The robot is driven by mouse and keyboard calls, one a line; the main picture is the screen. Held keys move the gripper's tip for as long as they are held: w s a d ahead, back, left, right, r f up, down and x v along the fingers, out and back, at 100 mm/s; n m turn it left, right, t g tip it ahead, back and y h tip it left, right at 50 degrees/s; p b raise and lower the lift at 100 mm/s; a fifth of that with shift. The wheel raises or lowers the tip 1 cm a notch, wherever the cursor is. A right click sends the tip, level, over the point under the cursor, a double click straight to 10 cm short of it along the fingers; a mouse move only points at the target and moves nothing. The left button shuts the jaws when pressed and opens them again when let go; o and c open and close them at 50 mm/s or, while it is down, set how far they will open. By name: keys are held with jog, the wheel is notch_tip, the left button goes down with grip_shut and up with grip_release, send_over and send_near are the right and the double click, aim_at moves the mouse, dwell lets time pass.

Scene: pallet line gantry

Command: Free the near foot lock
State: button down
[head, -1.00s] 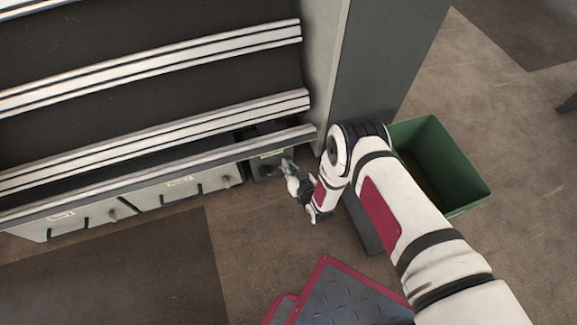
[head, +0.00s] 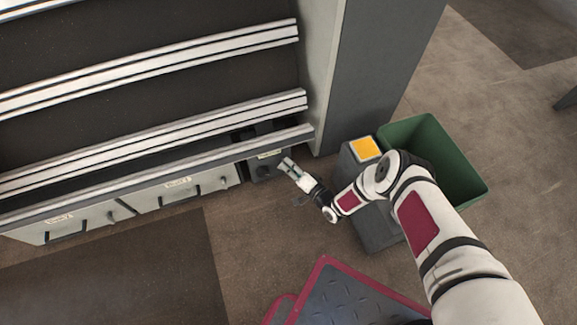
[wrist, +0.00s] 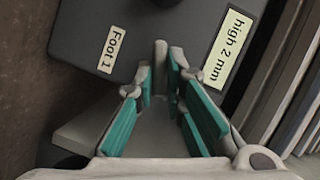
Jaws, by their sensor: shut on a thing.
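The near foot lock is a dark grey box (head: 262,172) low at the right end of the drawer row, under the rails. In the wrist view its top (wrist: 145,40) carries labels reading "Foot 1" (wrist: 114,49) and "high 2 mm" (wrist: 227,47). My gripper (head: 288,165) is at the right side of this box. In the wrist view my gripper (wrist: 161,85) has its teal-padded fingers close together around a narrow pale grey lever (wrist: 160,56). The pads hide most of the lever, and its exact position is hard to read.
A grey column (head: 365,70) rises behind. Labelled drawers (head: 180,193) run left. A red-edged plate (head: 345,295) lies in front; brown floor between is clear.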

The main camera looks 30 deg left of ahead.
jog(key=shift+f+m+y, duration=0.2)
jog(key=shift+m+y, duration=0.2)
jog(key=shift+m, duration=0.7)
jog(key=c, duration=1.7)
grip_release()
jog(key=shift+o, duration=0.2)
jog(key=v, duration=0.7)
jog(key=shift+d, duration=0.3)
jog(key=shift+s, duration=0.1)
